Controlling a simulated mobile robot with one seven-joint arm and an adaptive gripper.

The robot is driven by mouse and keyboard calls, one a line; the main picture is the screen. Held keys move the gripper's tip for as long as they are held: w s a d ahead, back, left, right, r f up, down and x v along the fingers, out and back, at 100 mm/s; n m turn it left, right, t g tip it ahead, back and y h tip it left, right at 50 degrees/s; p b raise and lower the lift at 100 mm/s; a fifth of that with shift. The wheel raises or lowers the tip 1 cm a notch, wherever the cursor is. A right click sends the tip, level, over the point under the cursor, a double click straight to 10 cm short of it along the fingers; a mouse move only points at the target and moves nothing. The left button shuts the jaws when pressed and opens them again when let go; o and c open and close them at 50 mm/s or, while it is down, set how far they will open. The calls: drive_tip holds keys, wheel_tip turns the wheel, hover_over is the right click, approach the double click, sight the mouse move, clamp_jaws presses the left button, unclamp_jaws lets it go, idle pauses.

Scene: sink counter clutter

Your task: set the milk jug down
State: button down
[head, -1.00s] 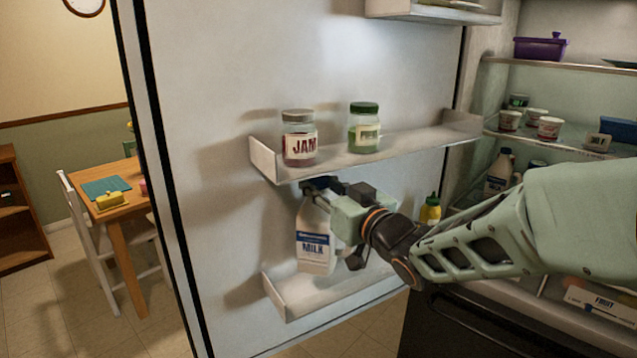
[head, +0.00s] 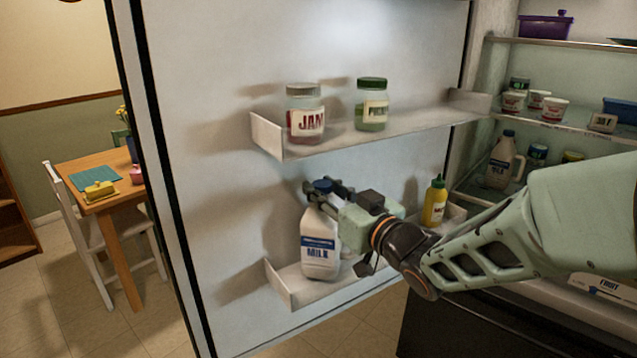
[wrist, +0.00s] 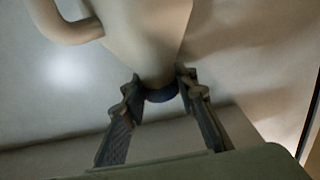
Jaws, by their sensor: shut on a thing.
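The milk jug (head: 320,250) is white with a blue label and a dark blue cap. It is upright at the left end of the lower door shelf (head: 290,287), its base at shelf level; I cannot tell whether it touches. My gripper (head: 324,190) is shut on the jug near its cap. In the wrist view my fingers (wrist: 160,95) flank the jug's neck and blue cap, and the jug's pale body and handle (wrist: 68,25) extend beyond. My gripper hides part of the jug's right side.
The upper door shelf (head: 390,140), just above my gripper, holds a jam jar (head: 305,115) and a green-lidded jar (head: 371,105). A yellow bottle (head: 434,202) stands on the lower door shelf to the right. Another jug (head: 502,162) stands inside the fridge.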

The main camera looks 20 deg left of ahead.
drive_tip(key=shift+a+f, duration=0.1)
drive_tip(key=shift+f, duration=0.45)
drive_tip(key=c, duration=2)
unclamp_jaws()
drive_tip(key=shift+f+b, duration=0.3)
drive_tip(key=shift+b, duration=0.05)
drive_tip(key=o, duration=0.5)
drive_tip(key=shift+c, duration=0.2)
drive_tip(key=shift+r, duration=0.1)
drive_tip(key=shift+r, duration=0.15)
drive_tip(key=v, duration=1.2)
drive_tip(key=shift+s, duration=0.1)
